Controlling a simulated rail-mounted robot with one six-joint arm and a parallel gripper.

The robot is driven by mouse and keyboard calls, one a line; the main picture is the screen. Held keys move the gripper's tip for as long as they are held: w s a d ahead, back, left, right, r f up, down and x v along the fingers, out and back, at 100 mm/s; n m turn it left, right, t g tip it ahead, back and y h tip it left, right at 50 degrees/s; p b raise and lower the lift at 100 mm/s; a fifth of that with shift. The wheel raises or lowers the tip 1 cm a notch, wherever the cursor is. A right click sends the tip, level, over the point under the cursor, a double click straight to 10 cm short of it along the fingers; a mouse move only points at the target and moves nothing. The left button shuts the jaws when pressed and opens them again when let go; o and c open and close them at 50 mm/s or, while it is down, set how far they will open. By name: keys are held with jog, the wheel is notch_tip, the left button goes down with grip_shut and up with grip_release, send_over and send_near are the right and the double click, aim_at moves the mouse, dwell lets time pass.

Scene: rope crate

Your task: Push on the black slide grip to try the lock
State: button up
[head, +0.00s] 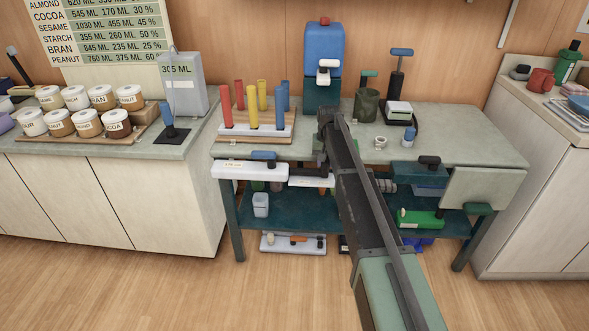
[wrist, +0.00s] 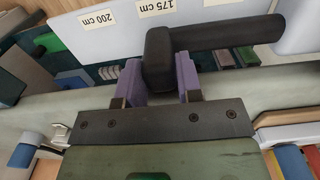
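The black slide grip (wrist: 158,62) shows in the wrist view, a dark block with a thick bar running right. The two purple fingers of my gripper (wrist: 160,85) stand one on each side of the block and appear to touch it. In the head view a black grip (head: 324,165) shows on the white drawer front (head: 308,181) at the table's front edge, beside my arm. My arm covers the right part of this area, and my fingertips are hard to make out there. The lock itself cannot be made out.
A white front with a blue grip (head: 250,170) is to the left. Colored tubes (head: 254,106) stand in a rack behind it. A blue-and-teal machine (head: 322,67) stands at the back. A pale panel (head: 485,198) is at the right end. A lower shelf (head: 285,210) holds a cup.

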grip_shut()
jog(key=shift+a, duration=0.15)
dwell(1.0)
jog(key=o, duration=0.7)
grip_release()
jog(key=shift+a, duration=0.1)
notch_tip(320, 180, up, 11)
jog(key=p, duration=1.1)
jog(key=shift+n, duration=0.8)
jog(key=s+r+p, duration=0.3)
jog(key=s, duration=0.9)
jog(key=s+r+p, duration=0.3)
jog(key=s, duration=1)
jog(key=s+r+p, duration=0.3)
jog(key=s, duration=1)
jog(key=shift+s+d+r, duration=0.1)
jog(key=shift+d+r, duration=0.15)
